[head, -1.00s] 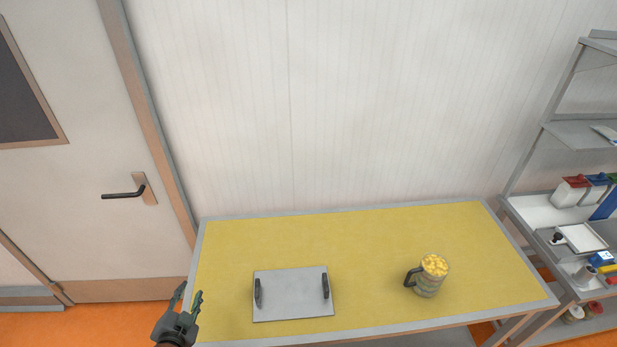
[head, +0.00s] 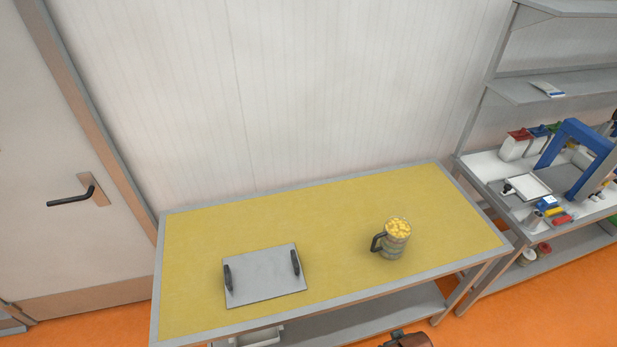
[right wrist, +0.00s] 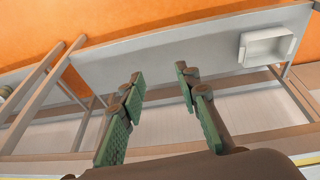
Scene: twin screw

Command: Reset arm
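My right gripper (right wrist: 160,92) shows in the right wrist view with its two green-padded fingers spread apart and nothing between them. Behind its fingers are the table's lower shelf and the orange floor. In the head view a brown piece of my arm (head: 408,340) shows at the bottom edge, right of centre, with its fingers out of frame. My left gripper is in neither current view.
A yellow-topped table (head: 330,215) carries a grey plate with two black handles (head: 264,277) and a mug of yellow pieces (head: 395,240). A white bin (right wrist: 267,46) sits on its lower shelf. A stocked shelf unit (head: 497,165) stands at right; a door (head: 70,250) at left.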

